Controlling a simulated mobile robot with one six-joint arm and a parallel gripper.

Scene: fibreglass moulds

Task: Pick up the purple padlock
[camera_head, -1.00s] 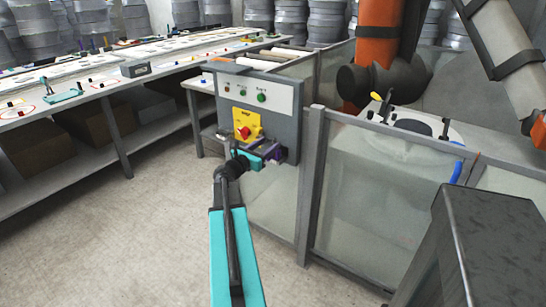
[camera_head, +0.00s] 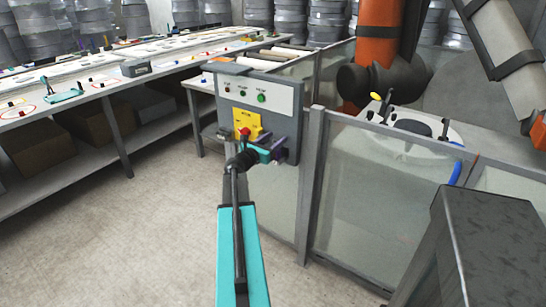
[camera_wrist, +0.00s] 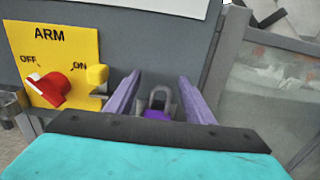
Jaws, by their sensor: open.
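The purple padlock (camera_wrist: 157,114) shows in the wrist view, with a grey shackle standing up from its purple body. It is low between the two purple fingers of my gripper (camera_wrist: 160,77), with a finger on either side. My gripper is open, and the lower part of the padlock is hidden behind the gripper's dark edge. In the head view my gripper (camera_head: 276,148) is at the lower front of the grey control box (camera_head: 235,91). There I cannot tell the padlock apart from the purple fingers.
A yellow ARM plate (camera_wrist: 77,38) with a red switch (camera_wrist: 47,89) and a yellow tab (camera_wrist: 97,74) is left of my fingers. Fence panels (camera_head: 380,190) stand right of the box. A long workbench (camera_head: 150,66) is at left, with open floor in front.

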